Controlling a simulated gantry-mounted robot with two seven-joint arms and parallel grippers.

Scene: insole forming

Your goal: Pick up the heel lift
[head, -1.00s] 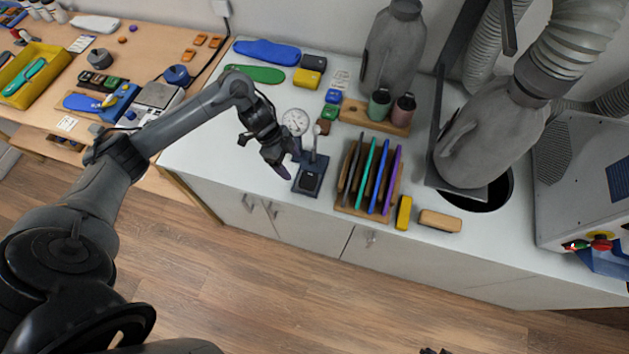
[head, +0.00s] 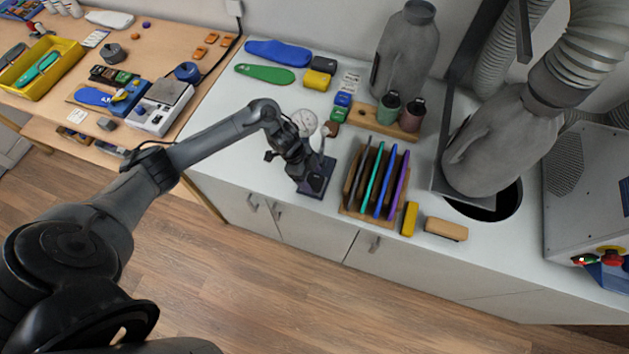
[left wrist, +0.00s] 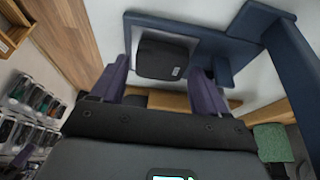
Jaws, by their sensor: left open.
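The heel lift is a small black block with a pale label (left wrist: 160,60) in the left wrist view. It lies on the navy base of the dial gauge stand (left wrist: 190,28). My left gripper (left wrist: 160,88) is open, its two purple-grey fingers either side of the picture's middle, with the heel lift beyond and between the tips. It does not touch the lift as far as I can see. In the head view my left gripper (head: 308,182) is over the stand's base (head: 325,172) and largely hides the lift. My right gripper is not in view.
The gauge dial (head: 305,120) rises just behind my left gripper. A wooden rack (head: 348,208) of coloured insoles stands close to the right, with a yellow block (head: 409,219) beyond it. The white counter (head: 225,165) is clear to the left.

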